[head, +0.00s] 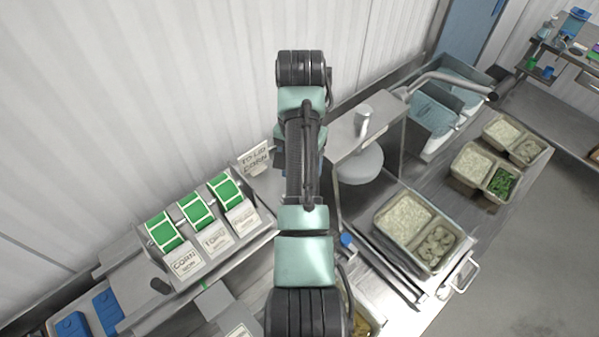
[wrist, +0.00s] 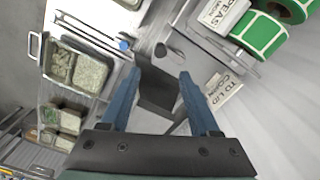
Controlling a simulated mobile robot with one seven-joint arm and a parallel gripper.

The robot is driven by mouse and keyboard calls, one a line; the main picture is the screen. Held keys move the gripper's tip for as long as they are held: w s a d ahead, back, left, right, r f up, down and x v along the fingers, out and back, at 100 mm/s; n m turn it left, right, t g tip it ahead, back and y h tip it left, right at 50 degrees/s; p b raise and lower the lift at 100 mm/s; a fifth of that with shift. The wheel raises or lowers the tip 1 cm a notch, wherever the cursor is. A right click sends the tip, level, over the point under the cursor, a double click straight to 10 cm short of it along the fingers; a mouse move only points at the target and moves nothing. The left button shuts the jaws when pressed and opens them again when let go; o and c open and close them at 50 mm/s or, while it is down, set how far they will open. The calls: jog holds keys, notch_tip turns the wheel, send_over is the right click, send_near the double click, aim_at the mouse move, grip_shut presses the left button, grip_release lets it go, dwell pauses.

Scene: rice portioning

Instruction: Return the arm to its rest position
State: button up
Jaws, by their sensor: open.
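My arm (head: 304,259) rises through the middle of the head view, over the worktop. The gripper itself is hidden behind the arm in that view. In the wrist view my gripper (wrist: 163,95) shows two blue fingers, spread apart with nothing between them. Beyond the fingers are a dark flat surface (wrist: 158,85) and the metal counter, apart from them.
Two-part food trays stand at the right: a near one (head: 418,228), a middle one (head: 485,170) and a far one (head: 516,138). Green label rolls (head: 195,209) with printed cards stand left of the arm. A dispenser with a round plate (head: 360,166) is close by on the right.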

jog(key=shift+w, duration=0.15)
jog(key=w+r+n+t+b, duration=0.2)
jog(key=w+r+t+b, duration=0.3)
jog(key=w+t+b, duration=0.3)
notch_tip(320, 180, up, 10)
jog(key=w+a+n+t+b, duration=0.1)
jog(key=a+t+b, duration=0.1)
jog(key=t, duration=0.4)
jog(key=s+a+r+n+t+b, duration=0.1)
jog(key=s+r+n+t+b, duration=0.1)
jog(key=s+r+t+b, duration=0.5)
jog(key=s+r+t, duration=0.6)
jog(key=s+r, duration=0.8)
jog(key=shift+s+a+r+n, duration=0.25)
jog(key=shift+s+n, duration=0.05)
jog(key=shift+s, duration=0.1)
